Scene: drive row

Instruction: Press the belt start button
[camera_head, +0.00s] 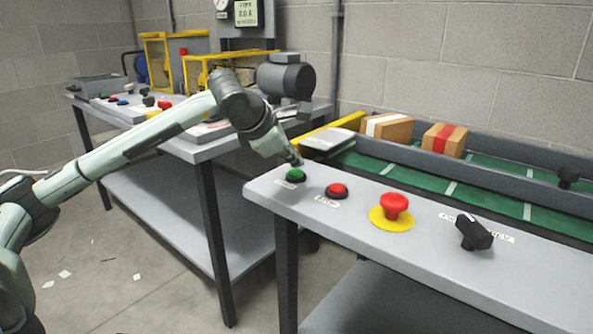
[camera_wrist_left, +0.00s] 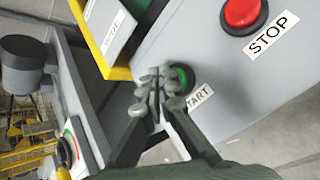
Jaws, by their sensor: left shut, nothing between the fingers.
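The green start button (camera_head: 296,175) sits at the near left corner of the grey control table (camera_head: 420,250). In the left wrist view the green button (camera_wrist_left: 183,79) shows behind my fingertips, partly hidden, with a label ending in "TART" beside it. My left gripper (camera_head: 297,161) is shut and empty, its tips pointing down at the button. In the left wrist view the shut gripper (camera_wrist_left: 156,88) overlaps the button's edge; I cannot tell whether it touches. The red stop button (camera_head: 337,190) is to the right and also shows in the left wrist view (camera_wrist_left: 241,14). My right gripper is not in view.
A red mushroom button on a yellow base (camera_head: 391,211) and a black selector knob (camera_head: 474,233) stand farther right. A second table (camera_head: 205,150) with small parts stands behind my left arm.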

